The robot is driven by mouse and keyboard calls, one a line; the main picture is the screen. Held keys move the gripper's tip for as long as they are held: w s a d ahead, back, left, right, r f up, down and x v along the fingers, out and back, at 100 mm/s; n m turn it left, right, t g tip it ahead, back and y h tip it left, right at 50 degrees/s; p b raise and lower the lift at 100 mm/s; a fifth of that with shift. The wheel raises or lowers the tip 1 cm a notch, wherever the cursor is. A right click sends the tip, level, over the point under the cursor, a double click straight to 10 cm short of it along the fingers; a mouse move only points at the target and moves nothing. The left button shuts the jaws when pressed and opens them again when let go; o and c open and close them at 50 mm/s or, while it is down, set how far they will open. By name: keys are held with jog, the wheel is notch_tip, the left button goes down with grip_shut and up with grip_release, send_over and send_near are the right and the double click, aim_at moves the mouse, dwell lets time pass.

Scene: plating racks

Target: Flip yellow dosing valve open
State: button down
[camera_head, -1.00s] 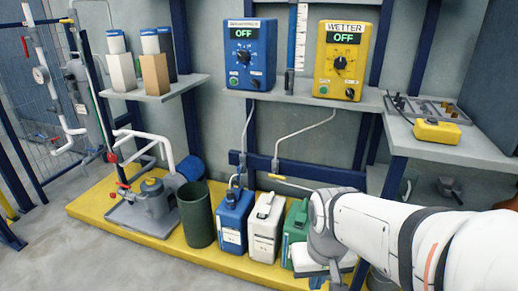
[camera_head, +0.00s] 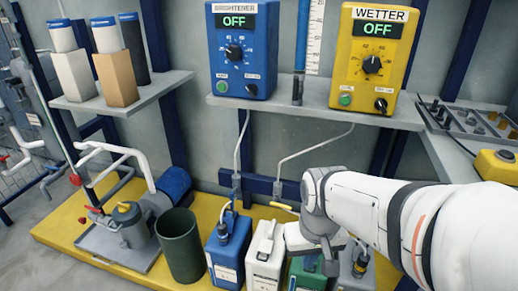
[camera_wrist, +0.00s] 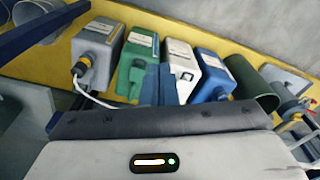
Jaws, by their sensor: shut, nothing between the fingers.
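A small yellow lever (camera_head: 285,207), which looks like the dosing valve's handle, shows in the head view just left of my wrist. It points roughly sideways, with its right end close to or behind my arm. A grey fitting (camera_head: 277,190) on the line from the yellow WETTER box (camera_head: 372,60) sits just above its left end. My gripper (camera_wrist: 155,72) is shut and empty in the wrist view, pointing over the jugs. In the head view its fingers are mostly hidden by the wrist. I cannot make out the lever in the wrist view.
Below stand a blue jug (camera_head: 228,250), a white jug (camera_head: 265,262), a green jug (camera_head: 302,275) and a grey jug (camera_head: 350,268) with a hose. A dark green bin (camera_head: 180,250) stands left. A shelf (camera_head: 300,108) with the control boxes is above my wrist.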

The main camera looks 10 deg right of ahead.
jog(key=w+d+r+n+t+h+p, duration=0.1)
jog(key=w+d+r+n+t+p, duration=0.15)
jog(key=w+d+p, duration=0.5)
jog(key=w+d+r+n+t+h+p, duration=0.15)
jog(key=w+d+n+p, duration=0.3)
jog(key=w, duration=0.55)
jog(key=w+a+f+n+t+y+p, duration=0.1)
jog(key=w+a+f+n+y+p, duration=0.2)
jog(key=n+y+p, duration=0.5)
jog(key=shift+a+f+y+p, duration=0.45)
jog(key=shift+a+f+p, duration=0.3)
jog(key=shift+a, duration=0.45)
jog(key=shift+w, duration=0.1)
